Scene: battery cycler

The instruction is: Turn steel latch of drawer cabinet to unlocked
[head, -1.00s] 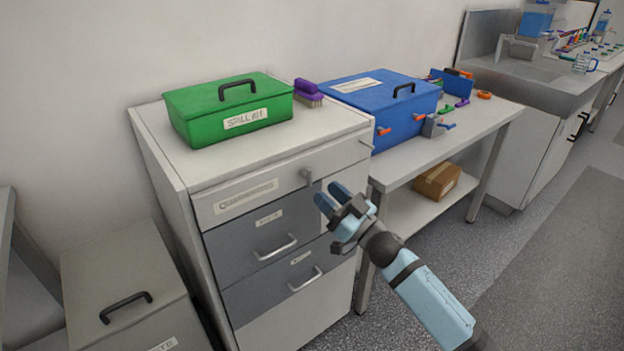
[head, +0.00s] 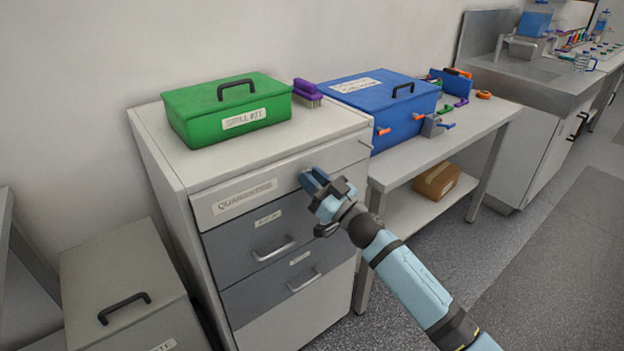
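The white drawer cabinet (head: 160,165) stands at the middle left, with a top drawer labelled "QUARANTINE" (head: 245,197) and grey drawers below. The steel latch sits at the right part of the top drawer front, and my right gripper now hides most or all of it. My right gripper (head: 313,178) is at the latch, its blue fingertips pointing at the drawer front. I cannot tell whether the fingers are closed on the latch or only beside it. The latch's angle is hidden. My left gripper is not in view.
A green spill kit box (head: 230,109) and a purple brush (head: 308,92) stand on the cabinet. A blue box (head: 375,105) is on the bench to the right. A grey lidded box (head: 125,285) stands at lower left. The floor (head: 500,260) at right is clear.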

